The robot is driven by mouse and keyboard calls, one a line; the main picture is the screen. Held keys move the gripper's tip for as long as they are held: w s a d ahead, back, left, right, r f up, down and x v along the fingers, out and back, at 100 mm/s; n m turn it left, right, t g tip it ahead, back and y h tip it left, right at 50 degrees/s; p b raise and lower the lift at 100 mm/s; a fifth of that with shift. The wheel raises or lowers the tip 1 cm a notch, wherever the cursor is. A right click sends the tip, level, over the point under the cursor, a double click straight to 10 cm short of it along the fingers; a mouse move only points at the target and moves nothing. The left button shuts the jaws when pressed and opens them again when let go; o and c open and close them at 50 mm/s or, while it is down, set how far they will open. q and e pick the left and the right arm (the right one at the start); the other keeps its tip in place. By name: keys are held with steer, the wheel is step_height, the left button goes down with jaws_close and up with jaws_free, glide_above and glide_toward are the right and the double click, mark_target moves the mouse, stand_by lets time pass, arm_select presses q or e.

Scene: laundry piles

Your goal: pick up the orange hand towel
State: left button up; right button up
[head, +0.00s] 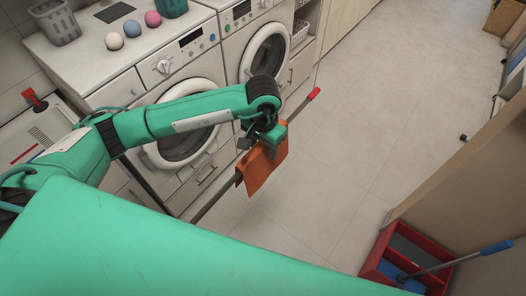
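The orange hand towel (262,170) hangs at a slanted grey pole with a red end (314,94), with a small orange part also showing left of the main panel. It looks draped over the pole, but the top of the towel is partly hidden by my gripper. My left gripper (260,140) points down at the towel's upper edge, touching or very close to it. I cannot tell whether its fingers are closed on the cloth. My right gripper is not in view.
Two white front-loading machines (130,57) stand behind my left arm, with several balls and a grey basket (55,22) on top. A red crate (432,256) with a blue-handled tool stands at lower right beside a beige panel. The tiled floor (390,100) in the middle is clear.

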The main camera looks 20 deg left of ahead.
arm_select(q)
steer(key=c, duration=0.9)
steer(key=shift+r, duration=0.2)
